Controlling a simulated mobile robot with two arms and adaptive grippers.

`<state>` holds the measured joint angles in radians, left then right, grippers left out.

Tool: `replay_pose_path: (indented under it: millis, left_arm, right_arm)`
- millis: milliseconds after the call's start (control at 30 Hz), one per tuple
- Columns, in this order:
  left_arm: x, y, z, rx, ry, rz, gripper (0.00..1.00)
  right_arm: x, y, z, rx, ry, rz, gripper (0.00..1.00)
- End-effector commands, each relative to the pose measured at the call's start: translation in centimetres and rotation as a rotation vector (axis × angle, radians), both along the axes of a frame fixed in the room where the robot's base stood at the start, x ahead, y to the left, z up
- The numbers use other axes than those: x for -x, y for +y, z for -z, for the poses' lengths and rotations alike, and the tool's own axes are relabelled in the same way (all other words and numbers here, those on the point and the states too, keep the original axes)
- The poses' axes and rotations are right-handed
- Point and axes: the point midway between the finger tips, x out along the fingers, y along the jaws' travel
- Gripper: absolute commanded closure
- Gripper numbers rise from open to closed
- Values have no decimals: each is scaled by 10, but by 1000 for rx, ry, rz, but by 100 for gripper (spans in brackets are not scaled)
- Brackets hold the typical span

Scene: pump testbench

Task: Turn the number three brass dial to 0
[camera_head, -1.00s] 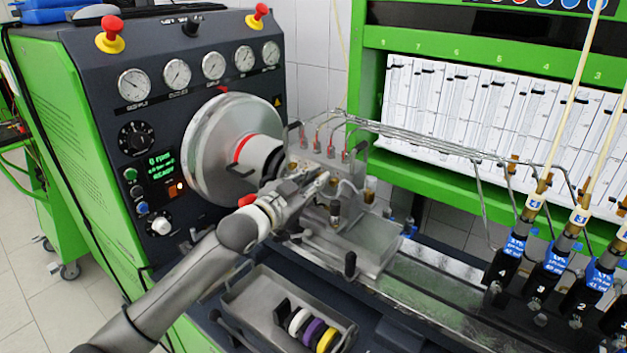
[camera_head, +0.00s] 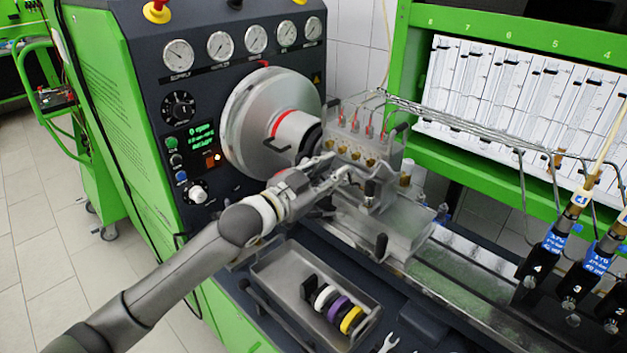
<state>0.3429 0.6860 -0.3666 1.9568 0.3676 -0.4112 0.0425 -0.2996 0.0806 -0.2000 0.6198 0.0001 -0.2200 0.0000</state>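The metal pump block (camera_head: 375,142) stands in front of the large silver flywheel. A row of several small brass dials (camera_head: 356,157) is on its near face. I cannot tell which is number three, and their markings are too small to read. My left gripper (camera_head: 342,166) is just in front of and below the dials, at the left end of the row. Its two fingers are apart with nothing visible between them. It seems close to the leftmost dials, but contact cannot be told. My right gripper is not in view.
The flywheel (camera_head: 250,120) and the dark panel with gauges (camera_head: 220,45) are at the left. A metal tray (camera_head: 285,262) with white, purple and yellow rings is below. Metal pipes (camera_head: 470,128) run right above the block. Black injectors (camera_head: 545,258) stand at the right.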

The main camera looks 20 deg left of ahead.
Motion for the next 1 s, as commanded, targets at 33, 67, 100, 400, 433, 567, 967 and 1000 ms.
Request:
replay_pose_path:
  millis: [33,67,100,400,433,567,967,1000]
  left_arm:
    - [9,3,1,-4,1,1,75]
    - [13,5,1,-3,1,0,75]
    - [19,7,1,-2,0,1,75]
    - [45,18,0,-2,-2,0,75]
    - [46,18,0,-2,-2,0,75]
    - [48,19,-1,-1,-2,1,75]
    - [44,20,-2,27,-18,-10,75]
    - [42,21,-3,47,-29,-18,75]
  right_arm:
    - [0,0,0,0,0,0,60]
    - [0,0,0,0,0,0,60]
    - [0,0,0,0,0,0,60]
    - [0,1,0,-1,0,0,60]
    - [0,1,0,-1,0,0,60]
    - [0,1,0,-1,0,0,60]
    - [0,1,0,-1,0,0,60]
    - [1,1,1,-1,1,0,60]
